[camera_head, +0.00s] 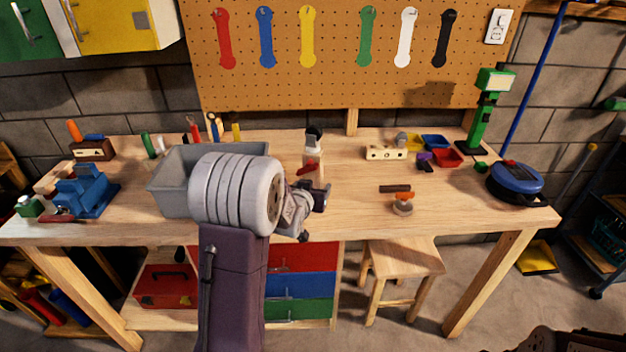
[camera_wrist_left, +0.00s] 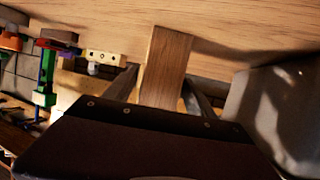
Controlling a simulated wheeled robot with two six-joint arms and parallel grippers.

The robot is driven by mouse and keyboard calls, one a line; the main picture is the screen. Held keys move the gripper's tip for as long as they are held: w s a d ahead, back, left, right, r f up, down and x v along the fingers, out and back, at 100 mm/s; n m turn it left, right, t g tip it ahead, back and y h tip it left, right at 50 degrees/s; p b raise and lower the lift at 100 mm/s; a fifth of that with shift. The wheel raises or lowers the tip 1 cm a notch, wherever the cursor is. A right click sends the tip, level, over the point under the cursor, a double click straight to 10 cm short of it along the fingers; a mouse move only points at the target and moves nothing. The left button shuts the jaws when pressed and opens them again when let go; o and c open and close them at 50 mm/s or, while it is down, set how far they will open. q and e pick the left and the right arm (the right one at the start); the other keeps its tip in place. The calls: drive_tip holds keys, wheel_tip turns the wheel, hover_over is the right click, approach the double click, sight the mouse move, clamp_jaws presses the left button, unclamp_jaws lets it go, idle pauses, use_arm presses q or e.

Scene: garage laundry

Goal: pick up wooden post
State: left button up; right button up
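The wooden post (camera_wrist_left: 165,62) shows in the left wrist view as a plain, light-brown upright piece between my two fingers. In the head view a pale upright piece (camera_head: 313,152) with a dark top stands on the workbench just beyond my left gripper (camera_head: 312,198); it looks like the same post, partly hidden. In the wrist view my left gripper (camera_wrist_left: 160,92) is open, one finger on each side of the post, with narrow gaps showing. The dark gripper body hides the post's near end.
A grey bin (camera_head: 172,190) stands left of the post, close to my left arm; its wall also shows in the wrist view (camera_wrist_left: 275,105). A drilled wooden block (camera_head: 385,153) and small coloured bins (camera_head: 446,158) lie to the right.

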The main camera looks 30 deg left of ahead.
use_arm(q)
clamp_jaws()
